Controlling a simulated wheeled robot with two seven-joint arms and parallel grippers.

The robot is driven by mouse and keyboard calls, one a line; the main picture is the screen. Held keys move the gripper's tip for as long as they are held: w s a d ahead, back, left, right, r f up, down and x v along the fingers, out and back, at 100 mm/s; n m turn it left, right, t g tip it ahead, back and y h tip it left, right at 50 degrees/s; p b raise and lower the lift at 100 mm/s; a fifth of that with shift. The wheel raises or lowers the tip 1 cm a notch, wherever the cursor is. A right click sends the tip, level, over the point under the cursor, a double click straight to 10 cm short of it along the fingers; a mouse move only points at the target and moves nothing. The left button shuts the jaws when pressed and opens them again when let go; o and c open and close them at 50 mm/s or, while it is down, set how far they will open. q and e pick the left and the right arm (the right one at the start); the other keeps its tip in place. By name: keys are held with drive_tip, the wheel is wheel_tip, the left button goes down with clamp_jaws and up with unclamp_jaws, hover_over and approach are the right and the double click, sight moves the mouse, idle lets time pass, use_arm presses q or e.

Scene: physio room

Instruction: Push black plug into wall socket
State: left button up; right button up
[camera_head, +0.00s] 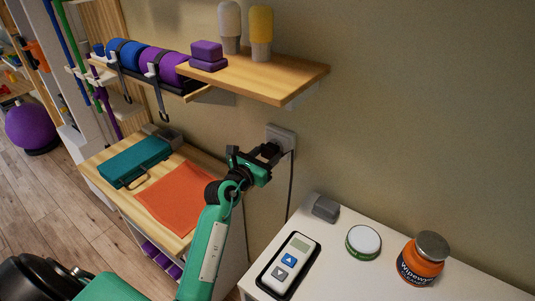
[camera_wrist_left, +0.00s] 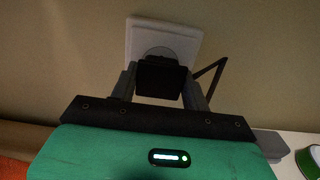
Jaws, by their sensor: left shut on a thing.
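The wall socket (camera_head: 281,137) is a light square plate on the wall between the two work surfaces; it also shows in the left wrist view (camera_wrist_left: 163,35). My left gripper (camera_head: 268,154) is shut on the black plug (camera_wrist_left: 161,77), with one grey finger on each side of it. The plug is in front of the socket's round recess and covers its lower part. I cannot tell whether the plug touches the socket or how deep it sits. A dark cable (camera_head: 290,185) hangs down along the wall from beside the gripper. My right gripper is not in view.
A wooden shelf (camera_head: 285,75) with bottles and purple blocks juts out above the socket. A wooden top (camera_head: 112,186) with an orange cloth and teal case is left. A white top (camera_head: 335,275) at right bears a remote-like device (camera_head: 290,262), a tin and an orange jar.

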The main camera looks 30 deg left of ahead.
use_arm(q)
drive_tip(key=shift+w, duration=0.55)
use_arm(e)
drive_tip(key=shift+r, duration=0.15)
use_arm(q)
drive_tip(key=o, duration=1)
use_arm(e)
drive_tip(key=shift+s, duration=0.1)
use_arm(q)
drive_tip(key=s, duration=0.4)
drive_tip(key=s+a+b, duration=0.1)
drive_tip(key=s, duration=0.8)
drive_tip(key=shift+s+a+b, duration=0.3)
drive_tip(key=shift+s+a, duration=0.05)
drive_tip(key=shift+a, duration=0.05)
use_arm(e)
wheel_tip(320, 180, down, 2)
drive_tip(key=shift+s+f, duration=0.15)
